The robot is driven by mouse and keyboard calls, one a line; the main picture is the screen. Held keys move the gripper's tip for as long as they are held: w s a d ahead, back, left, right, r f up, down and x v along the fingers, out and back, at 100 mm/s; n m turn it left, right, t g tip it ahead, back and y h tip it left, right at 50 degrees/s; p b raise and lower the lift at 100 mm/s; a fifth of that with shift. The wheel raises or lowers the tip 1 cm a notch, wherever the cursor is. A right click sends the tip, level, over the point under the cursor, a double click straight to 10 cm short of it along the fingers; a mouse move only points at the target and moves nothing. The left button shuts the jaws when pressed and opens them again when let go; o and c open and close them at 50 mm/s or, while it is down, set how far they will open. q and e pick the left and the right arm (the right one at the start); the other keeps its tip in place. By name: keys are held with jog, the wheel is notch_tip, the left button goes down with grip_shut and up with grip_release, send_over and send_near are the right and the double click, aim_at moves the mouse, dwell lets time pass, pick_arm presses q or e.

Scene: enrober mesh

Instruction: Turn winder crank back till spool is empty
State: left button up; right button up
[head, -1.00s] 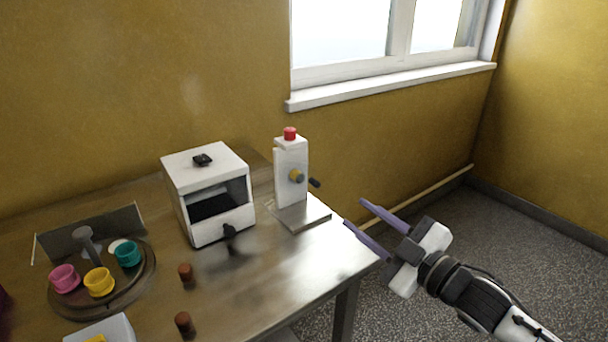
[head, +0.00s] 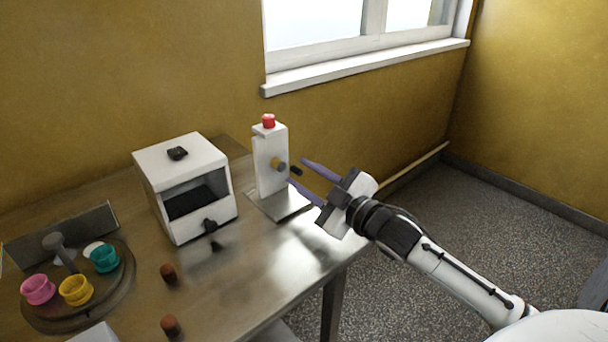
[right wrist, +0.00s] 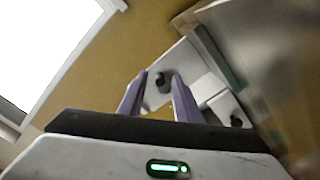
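The winder is a white upright stand (head: 270,160) on a flat metal base plate (head: 285,207), with a red cap (head: 268,121) on top. A small yellow-brown spool (head: 279,164) sits on its right side, with a dark crank handle (head: 296,170) sticking out. Whether anything is wound on the spool is too small to tell. My right gripper (head: 297,171) is open, its two purple fingers pointing at the crank. In the right wrist view the dark crank handle (right wrist: 164,82) shows between the fingertips (right wrist: 160,77), with no clear contact. My left gripper is not in view.
A white box machine (head: 185,185) with an open front and dark knob stands left of the winder. A round turntable (head: 110,300) with pink, yellow and teal cups is at the left. Two brown pegs (head: 168,273) stand near the front. Floor right of the table is clear.

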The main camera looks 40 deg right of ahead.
jog(key=shift+w, duration=0.2)
grip_shut()
jog(key=shift+r+n+p, duration=0.55)
jog(key=shift+n+p, duration=0.5)
jog(key=shift+n, duration=0.05)
jog(key=shift+d+r+n+p, duration=0.1)
jog(key=shift+n+p, duration=0.2)
jog(key=shift+n, duration=1)
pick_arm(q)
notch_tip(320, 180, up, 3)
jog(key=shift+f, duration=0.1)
pick_arm(e)
grip_release()
